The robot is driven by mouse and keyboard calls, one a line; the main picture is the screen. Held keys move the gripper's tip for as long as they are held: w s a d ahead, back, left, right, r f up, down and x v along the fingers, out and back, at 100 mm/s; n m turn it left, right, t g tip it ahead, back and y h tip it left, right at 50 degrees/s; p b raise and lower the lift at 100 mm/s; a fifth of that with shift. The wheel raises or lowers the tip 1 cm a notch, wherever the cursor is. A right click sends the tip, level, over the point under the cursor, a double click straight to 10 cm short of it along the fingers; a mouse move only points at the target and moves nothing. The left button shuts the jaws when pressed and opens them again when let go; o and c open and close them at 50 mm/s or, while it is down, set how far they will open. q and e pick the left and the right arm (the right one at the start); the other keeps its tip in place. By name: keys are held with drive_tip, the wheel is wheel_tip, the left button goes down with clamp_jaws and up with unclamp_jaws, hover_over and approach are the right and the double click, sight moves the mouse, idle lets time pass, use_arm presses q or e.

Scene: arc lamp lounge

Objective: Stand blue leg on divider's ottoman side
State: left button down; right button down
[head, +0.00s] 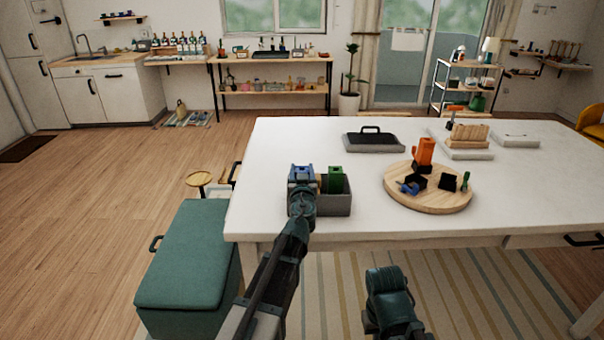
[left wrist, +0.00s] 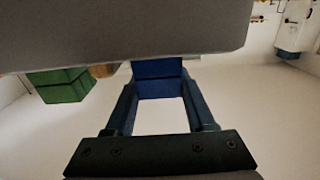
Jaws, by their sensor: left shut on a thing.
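The blue leg (head: 301,168) shows at the left part of a grey box (head: 338,212) near the table's left front corner. My left gripper (head: 302,182) is shut on it; its two fingers flank the blue leg (left wrist: 158,80) in the left wrist view. A green leg (head: 335,177) stands upright in the box, right of the blue one. The divider is not clearly seen, and I cannot tell whether the blue leg touches the box floor. The teal ottoman (head: 185,262) is on the floor to the left. My right gripper (head: 390,295) is low at the front; its fingers are hidden.
A round wooden board (head: 428,198) with an orange piece (head: 424,153) and several dark pieces lies right of the box. A dark tray with a handle (head: 373,141) is behind. The white table (head: 290,137) has free room around these.

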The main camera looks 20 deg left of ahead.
use_arm(q)
drive_tip(key=shift+f, duration=0.25)
drive_tip(key=shift+c, duration=1.2)
unclamp_jaws()
drive_tip(key=shift+r, duration=0.1)
drive_tip(key=shift+r, duration=0.2)
drive_tip(key=v, duration=1.2)
